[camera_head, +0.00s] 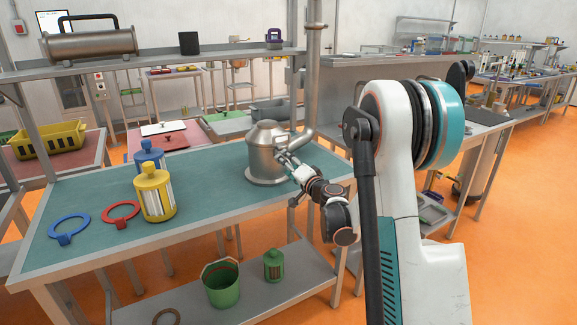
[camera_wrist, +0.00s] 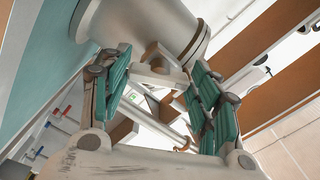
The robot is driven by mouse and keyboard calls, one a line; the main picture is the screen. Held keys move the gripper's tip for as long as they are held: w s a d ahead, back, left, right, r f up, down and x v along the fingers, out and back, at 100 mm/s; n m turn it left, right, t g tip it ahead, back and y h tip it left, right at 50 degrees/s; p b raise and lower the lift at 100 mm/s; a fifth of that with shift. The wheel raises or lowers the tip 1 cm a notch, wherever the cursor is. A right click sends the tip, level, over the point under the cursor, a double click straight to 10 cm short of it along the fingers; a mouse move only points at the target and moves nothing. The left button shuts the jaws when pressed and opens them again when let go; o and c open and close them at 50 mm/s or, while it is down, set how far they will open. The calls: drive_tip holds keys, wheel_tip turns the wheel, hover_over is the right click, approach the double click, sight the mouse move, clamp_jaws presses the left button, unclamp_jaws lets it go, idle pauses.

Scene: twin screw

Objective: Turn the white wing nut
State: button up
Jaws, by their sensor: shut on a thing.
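The metal domed vessel (camera_head: 264,145) stands on the green bench top near its right end. My gripper (camera_head: 285,158) reaches its right side from the lower right. In the wrist view, the vessel's grey body (camera_wrist: 150,22) fills the top. My gripper (camera_wrist: 163,72) has its teal-padded fingers on either side of a white piece, the white wing nut (camera_wrist: 158,78), and is shut on it. The nut lies crosswise between the pads, close to the vessel. In the head view the nut is too small and covered to make out.
A yellow lantern (camera_head: 154,198), a blue lantern (camera_head: 148,153), a red ring (camera_head: 120,214) and a blue ring (camera_head: 68,228) are on the bench's left half. A vertical pipe (camera_head: 313,60) rises behind the vessel. A green bucket (camera_head: 221,284) stands on the lower shelf.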

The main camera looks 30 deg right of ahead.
drive_tip(key=shift+f+n, duration=0.1)
drive_tip(key=shift+n, duration=1.8)
drive_tip(key=o, duration=1)
drive_tip(key=shift+o, duration=0.2)
drive_tip(key=s, duration=1.2)
drive_tip(key=shift+d, duration=0.25)
drive_tip(key=shift+c, duration=0.6)
